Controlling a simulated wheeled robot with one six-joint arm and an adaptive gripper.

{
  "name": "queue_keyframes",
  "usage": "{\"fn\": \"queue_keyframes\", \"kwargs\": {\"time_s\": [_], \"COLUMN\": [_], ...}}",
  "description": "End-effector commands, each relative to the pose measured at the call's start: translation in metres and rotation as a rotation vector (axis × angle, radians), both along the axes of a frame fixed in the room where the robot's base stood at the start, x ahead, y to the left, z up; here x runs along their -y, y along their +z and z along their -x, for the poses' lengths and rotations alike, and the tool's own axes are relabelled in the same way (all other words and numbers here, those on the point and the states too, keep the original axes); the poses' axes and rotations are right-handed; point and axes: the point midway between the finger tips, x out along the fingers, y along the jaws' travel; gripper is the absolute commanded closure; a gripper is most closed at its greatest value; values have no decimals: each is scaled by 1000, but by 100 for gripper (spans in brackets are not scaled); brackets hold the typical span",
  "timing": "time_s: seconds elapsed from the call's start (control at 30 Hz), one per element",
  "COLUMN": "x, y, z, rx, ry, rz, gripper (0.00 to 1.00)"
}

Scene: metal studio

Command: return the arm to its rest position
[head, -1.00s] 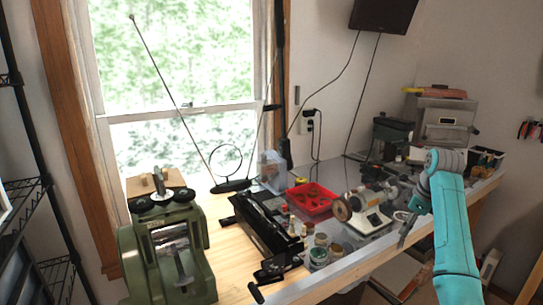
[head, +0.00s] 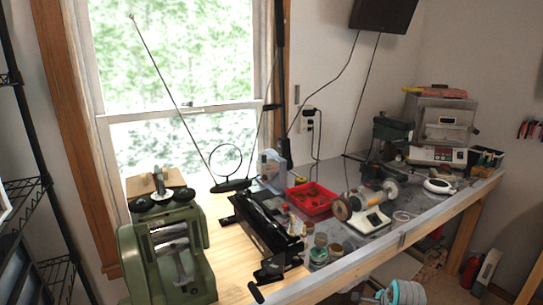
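Only a grey and teal joint of my arm (head: 402,292) shows, at the bottom edge of the head view, right of centre and in front of the workbench. The rest of the arm is cut off by the frame edge. I cannot make out my gripper or its fingers in this view. Nothing held can be seen.
The workbench (head: 405,238) runs along the wall. On it are a green rolling machine (head: 168,262), a black device (head: 262,228), a red tray (head: 303,207), a bench polisher (head: 368,222) and a grey oven (head: 440,125). A red extinguisher (head: 470,268) stands at right.

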Motion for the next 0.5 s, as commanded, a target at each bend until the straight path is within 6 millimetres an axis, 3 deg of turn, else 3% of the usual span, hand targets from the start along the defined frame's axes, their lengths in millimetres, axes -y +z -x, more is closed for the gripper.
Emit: {"fn": "queue_keyframes", "kwargs": {"time_s": [0.03, 0.2, 0.5], "x": [-8, -28, -61], "y": [-19, -65, -118], "z": [15, 57, 146], "rx": [11, 73, 178], "ry": [31, 142, 332], "rz": [21, 108, 280], "gripper": [52, 52, 52]}}
